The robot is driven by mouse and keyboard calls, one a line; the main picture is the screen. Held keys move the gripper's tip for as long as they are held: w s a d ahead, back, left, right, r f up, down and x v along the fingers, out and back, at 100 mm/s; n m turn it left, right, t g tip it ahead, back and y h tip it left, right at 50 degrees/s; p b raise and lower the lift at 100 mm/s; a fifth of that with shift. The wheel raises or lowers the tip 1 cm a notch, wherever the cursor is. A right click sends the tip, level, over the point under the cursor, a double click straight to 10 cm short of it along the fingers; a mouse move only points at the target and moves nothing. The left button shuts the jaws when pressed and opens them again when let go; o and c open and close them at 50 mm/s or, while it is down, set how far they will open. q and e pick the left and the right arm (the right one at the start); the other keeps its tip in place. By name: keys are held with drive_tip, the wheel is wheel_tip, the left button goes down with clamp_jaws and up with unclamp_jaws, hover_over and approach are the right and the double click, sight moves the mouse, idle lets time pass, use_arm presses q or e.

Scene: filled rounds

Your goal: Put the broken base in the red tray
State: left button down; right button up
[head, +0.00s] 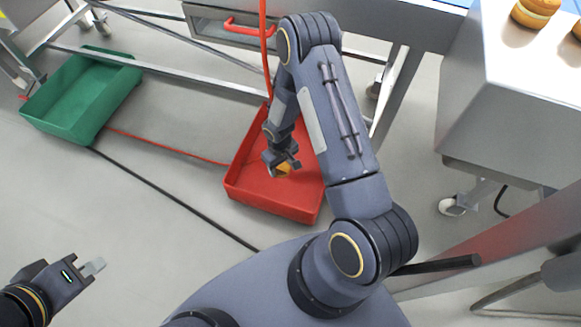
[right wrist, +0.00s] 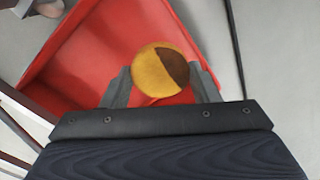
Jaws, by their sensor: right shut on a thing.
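The red tray (head: 262,197) stands on the floor in the middle of the head view, partly hidden by my right arm. My right gripper (head: 284,165) is over the tray, shut on the broken base (head: 284,169). In the right wrist view the base (right wrist: 158,72) is a round golden piece with a dark brown patch on its right side, held between the two fingers, with the red tray (right wrist: 68,65) behind it. I cannot tell its exact height over the tray floor. My left gripper (head: 97,264) is at the lower left over bare floor, with nothing seen between its fingers.
A green tray (head: 52,128) stands on the floor at the upper left. A metal table frame with a red-handled drawer (head: 235,27) is behind the red tray. Filled rounds (head: 537,10) sit on a steel surface at the upper right. A black cable (head: 180,201) crosses the floor.

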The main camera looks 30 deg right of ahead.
drive_tip(key=n+b, duration=0.1)
drive_tip(key=b, duration=1.4)
hover_over(289, 197)
wheel_tip(289, 197, down, 21)
wheel_tip(289, 197, down, 10)
drive_tip(key=b, duration=0.4)
drive_tip(key=shift+w+b, duration=0.1)
drive_tip(key=shift+b, duration=0.2)
drive_tip(key=shift+f, duration=0.1)
drive_tip(key=shift+o, duration=1.2)
drive_tip(key=shift+f, duration=0.1)
drive_tip(key=o, duration=0.5)
drive_tip(key=shift+c, duration=0.2)
wheel_tip(289, 197, up, 12)
drive_tip(key=p, duration=0.5)
drive_tip(key=shift+r, duration=0.2)
